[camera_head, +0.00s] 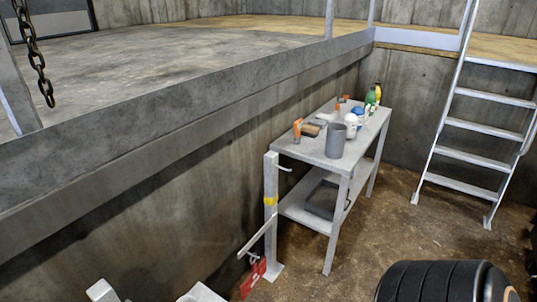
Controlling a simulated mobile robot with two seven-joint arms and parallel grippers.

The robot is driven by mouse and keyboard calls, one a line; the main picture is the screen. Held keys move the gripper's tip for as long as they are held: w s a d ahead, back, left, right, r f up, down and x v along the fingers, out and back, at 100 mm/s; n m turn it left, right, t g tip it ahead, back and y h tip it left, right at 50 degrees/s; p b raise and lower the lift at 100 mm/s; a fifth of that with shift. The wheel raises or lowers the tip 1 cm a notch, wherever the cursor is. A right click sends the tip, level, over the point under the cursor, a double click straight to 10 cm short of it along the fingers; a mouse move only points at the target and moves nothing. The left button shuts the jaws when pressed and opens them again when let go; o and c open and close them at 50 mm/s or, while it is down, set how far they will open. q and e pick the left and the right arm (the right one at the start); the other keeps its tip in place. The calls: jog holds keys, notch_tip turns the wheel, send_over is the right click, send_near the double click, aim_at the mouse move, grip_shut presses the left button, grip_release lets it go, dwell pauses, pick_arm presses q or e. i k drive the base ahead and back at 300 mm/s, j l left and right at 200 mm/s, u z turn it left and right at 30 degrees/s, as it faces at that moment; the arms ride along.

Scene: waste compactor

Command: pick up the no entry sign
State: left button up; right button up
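A small red sign (253,278) with pale marks hangs low beside the grey post at the table's near left leg, close to the floor. It is tilted, and I cannot read its marks, so I cannot tell for sure that it is the no entry sign.
A grey metal table (300,151) with bottles, a grey cup (336,141) and tools stands by the concrete wall. A metal ladder (489,140) is at right. A black ribbed round object (440,281) fills the bottom right. Brown floor between is clear.

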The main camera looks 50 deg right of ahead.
aim_at(257, 272)
jog(key=z, duration=1.45)
jog(key=i+l, duration=0.25)
jog(key=i, duration=0.15)
